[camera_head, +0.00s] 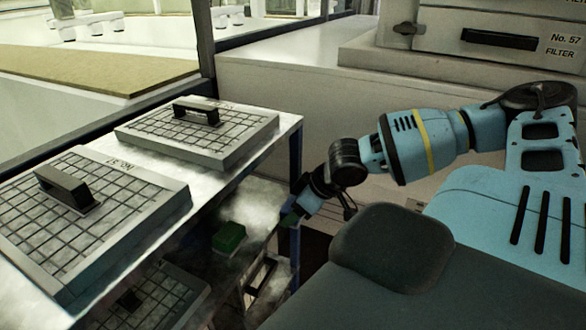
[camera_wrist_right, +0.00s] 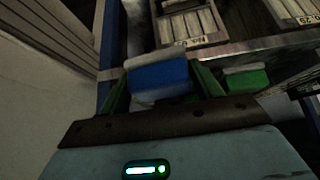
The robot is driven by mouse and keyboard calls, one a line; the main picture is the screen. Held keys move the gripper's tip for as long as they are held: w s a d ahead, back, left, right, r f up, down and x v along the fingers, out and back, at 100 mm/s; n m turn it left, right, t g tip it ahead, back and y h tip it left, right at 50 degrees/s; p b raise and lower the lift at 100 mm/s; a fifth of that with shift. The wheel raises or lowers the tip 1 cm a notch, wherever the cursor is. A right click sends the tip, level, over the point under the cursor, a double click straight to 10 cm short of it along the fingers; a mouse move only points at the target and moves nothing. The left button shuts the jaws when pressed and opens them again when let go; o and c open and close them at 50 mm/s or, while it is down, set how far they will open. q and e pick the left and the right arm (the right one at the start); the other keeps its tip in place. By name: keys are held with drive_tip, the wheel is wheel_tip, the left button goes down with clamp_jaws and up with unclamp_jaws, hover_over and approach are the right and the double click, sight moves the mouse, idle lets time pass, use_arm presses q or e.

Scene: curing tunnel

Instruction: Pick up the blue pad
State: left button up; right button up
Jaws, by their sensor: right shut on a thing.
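The blue pad (camera_wrist_right: 158,76), with a pale edge, sits between the green fingers of my right gripper (camera_wrist_right: 160,80) in the right wrist view. The gripper is shut on it. In the head view my right gripper (camera_head: 292,216) is low beside the rack's corner post, at the lower shelf's level. I cannot make out the blue pad there. My left gripper is in neither view.
A green pad (camera_head: 228,238) lies on the lower shelf (camera_head: 254,205), close to my right gripper; it also shows in the wrist view (camera_wrist_right: 246,80). Gridded trays with handles (camera_head: 200,130) stand on the upper shelf. The blue rack post (camera_head: 295,165) is close to my right gripper.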

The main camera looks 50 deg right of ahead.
drive_tip(key=s+d, duration=0.2)
drive_tip(key=s, duration=0.6)
drive_tip(key=shift+s+d, duration=0.15)
drive_tip(key=shift+s, duration=0.1)
idle(0.4)
